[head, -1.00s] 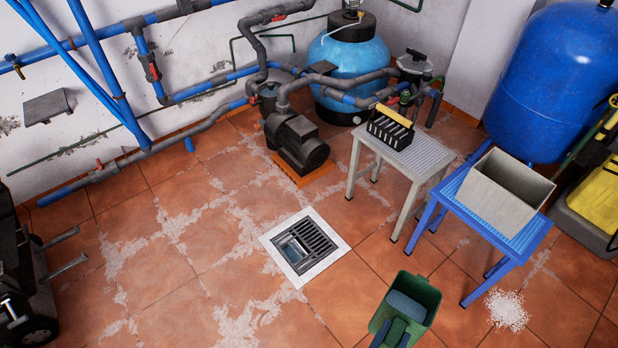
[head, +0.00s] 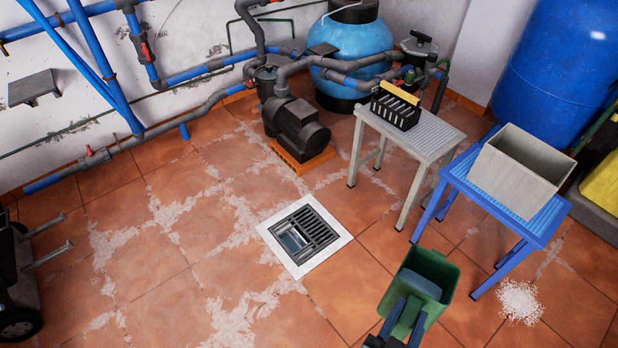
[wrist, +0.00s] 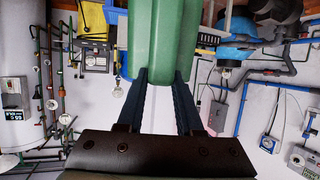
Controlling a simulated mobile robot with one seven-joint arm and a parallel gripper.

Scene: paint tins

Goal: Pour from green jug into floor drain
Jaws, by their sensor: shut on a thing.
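The green jug (head: 437,265) is at the lower right of the head view, held off the floor, its open top showing. My gripper (head: 406,308) is shut on the jug's near side. A blue-grey patch shows at the jug; I cannot tell whether it is liquid or part of a finger. In the wrist view the jug (wrist: 155,35) fills the top middle, between the two dark blue fingers of my gripper (wrist: 161,78). The floor drain (head: 322,228), a dark slatted grate in a white square surround, lies left of and beyond the jug. Its left part shows a bluish opening.
A grey table (head: 436,135) with a black caddy (head: 395,108) stands behind the drain. A blue table (head: 540,228) with a grey bin (head: 510,175) stands right. A pump (head: 296,125) sits behind the drain. White granules (head: 520,302) lie on the floor. Tiles around the drain are clear.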

